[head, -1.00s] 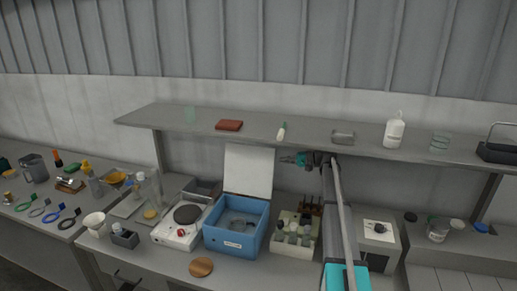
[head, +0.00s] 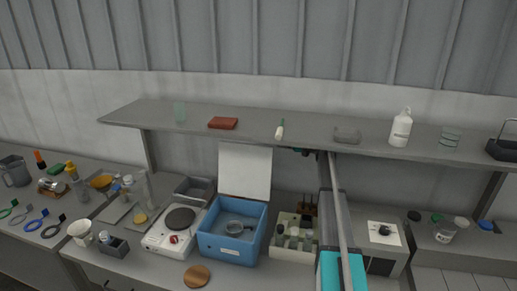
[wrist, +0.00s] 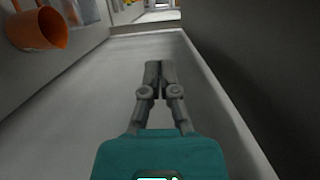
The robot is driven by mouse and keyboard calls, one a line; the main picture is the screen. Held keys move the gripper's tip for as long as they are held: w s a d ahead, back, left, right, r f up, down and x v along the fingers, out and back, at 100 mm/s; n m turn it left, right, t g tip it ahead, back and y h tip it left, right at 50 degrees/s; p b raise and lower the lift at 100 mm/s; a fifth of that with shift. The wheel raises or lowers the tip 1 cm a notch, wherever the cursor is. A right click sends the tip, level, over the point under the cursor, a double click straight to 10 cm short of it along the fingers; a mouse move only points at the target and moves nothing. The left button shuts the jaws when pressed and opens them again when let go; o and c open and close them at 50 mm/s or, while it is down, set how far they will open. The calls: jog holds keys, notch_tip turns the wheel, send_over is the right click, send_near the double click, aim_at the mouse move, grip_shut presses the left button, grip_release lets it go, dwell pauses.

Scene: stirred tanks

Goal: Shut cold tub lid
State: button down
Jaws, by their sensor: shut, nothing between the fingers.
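The cold tub (head: 225,247) is a blue box with a small white label on its front, standing on the bench. Its white lid (head: 245,172) stands upright at the back, so the tub is open. A round clear dish (head: 236,229) shows inside.
A shelf (head: 190,126) spans above the tub. A white hotplate (head: 168,239) stands left of the tub, a bottle rack (head: 293,252) right of it. A wooden disc (head: 197,276) lies in front. An orange vessel (wrist: 37,28) shows at upper left in the wrist view.

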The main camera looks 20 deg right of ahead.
aim_at(255, 148)
jog(key=shift+a+r, duration=0.2)
jog(key=shift+a, duration=5.6)
jog(key=shift+a, duration=0.15)
